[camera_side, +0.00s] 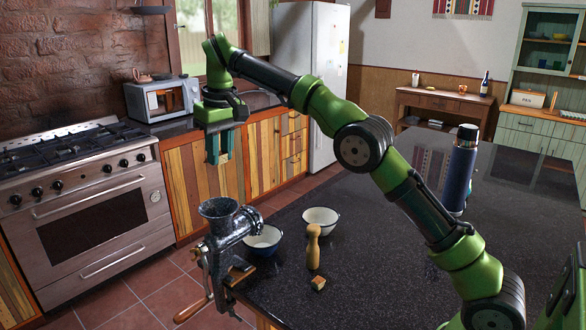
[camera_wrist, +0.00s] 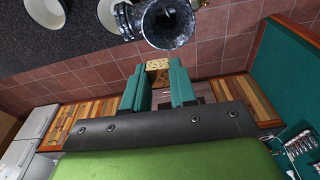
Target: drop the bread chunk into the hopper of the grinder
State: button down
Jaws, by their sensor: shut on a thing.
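My gripper (camera_side: 219,160) hangs pointing down above the metal grinder (camera_side: 222,228), which is fixed at the counter's edge. Its open round hopper (camera_side: 220,207) is below my fingertips, with a clear gap between them. In the wrist view my gripper (camera_wrist: 159,75) is shut on a tan bread chunk (camera_wrist: 158,65), seen between the two teal fingers. The hopper (camera_wrist: 167,24) shows in the wrist view just beyond the chunk, toward the top of the picture. Another small bread piece (camera_side: 318,283) lies on the counter.
A blue flask (camera_side: 459,170) stands farther right. The grinder's crank handle (camera_side: 190,311) hangs off the edge.

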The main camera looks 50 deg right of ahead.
jog(key=shift+f, duration=5.15)
jog(key=c, duration=0.8)
grip_release()
notch_tip(320, 180, up, 12)
jog(key=s, duration=0.1)
jog(key=shift+s, duration=0.4)
jog(key=s+d+f+m+t+y, duration=0.1)
jog(key=s+f, duration=0.3)
jog(key=s, duration=1)
jog(key=s+d+f+m+t+y, duration=0.1)
jog(key=s+f+t, duration=0.3)
jog(key=s, duration=1.1)
jog(key=shift+s+f+m, duration=0.15)
jog(key=shift+f+m, duration=0.1)
jog(key=shift+m, duration=0.45)
